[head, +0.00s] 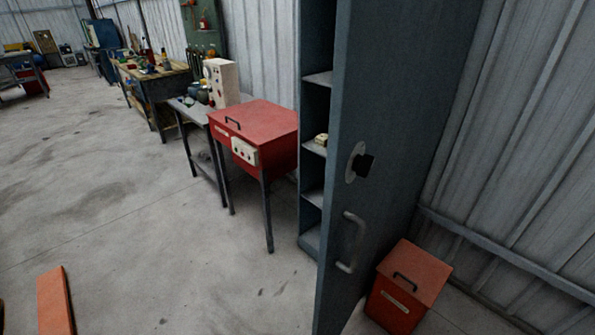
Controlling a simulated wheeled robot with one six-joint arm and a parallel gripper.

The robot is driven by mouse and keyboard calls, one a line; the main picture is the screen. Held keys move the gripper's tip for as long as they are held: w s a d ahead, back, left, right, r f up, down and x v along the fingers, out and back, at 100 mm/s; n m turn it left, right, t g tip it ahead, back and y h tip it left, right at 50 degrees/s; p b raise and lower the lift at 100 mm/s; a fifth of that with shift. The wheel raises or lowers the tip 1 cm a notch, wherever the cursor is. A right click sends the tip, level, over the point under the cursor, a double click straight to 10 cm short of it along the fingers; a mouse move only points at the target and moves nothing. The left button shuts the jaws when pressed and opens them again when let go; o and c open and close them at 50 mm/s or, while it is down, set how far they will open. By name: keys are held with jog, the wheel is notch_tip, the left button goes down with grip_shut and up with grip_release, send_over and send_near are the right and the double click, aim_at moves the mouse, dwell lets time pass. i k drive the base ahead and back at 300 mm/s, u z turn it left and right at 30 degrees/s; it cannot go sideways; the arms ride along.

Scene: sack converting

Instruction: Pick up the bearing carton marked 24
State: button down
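A tall blue-grey cabinet (310,235) stands right of centre with its door (385,110) swung open toward me. A small pale yellow box-like item (321,139) sits on one of its shelves, partly hidden by the door. It is too small for me to read any marking, so I cannot tell whether it is the bearing carton marked 24. The door hides much of the cabinet's inside. My gripper is not in view.
A red box-shaped unit on legs (265,118) stands left of the cabinet, beside a grey table (185,108). A red bin (408,285) stands right of the door against the corrugated wall. Workbenches line the back left. The concrete floor (130,220) at left is largely clear.

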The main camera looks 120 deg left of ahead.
aim_at(321, 139)
jog(key=u, duration=3.25)
jog(key=k, duration=1.15)
jog(key=u, duration=0.75)
jog(key=i, duration=1.35)
jog(key=z, duration=0.7)
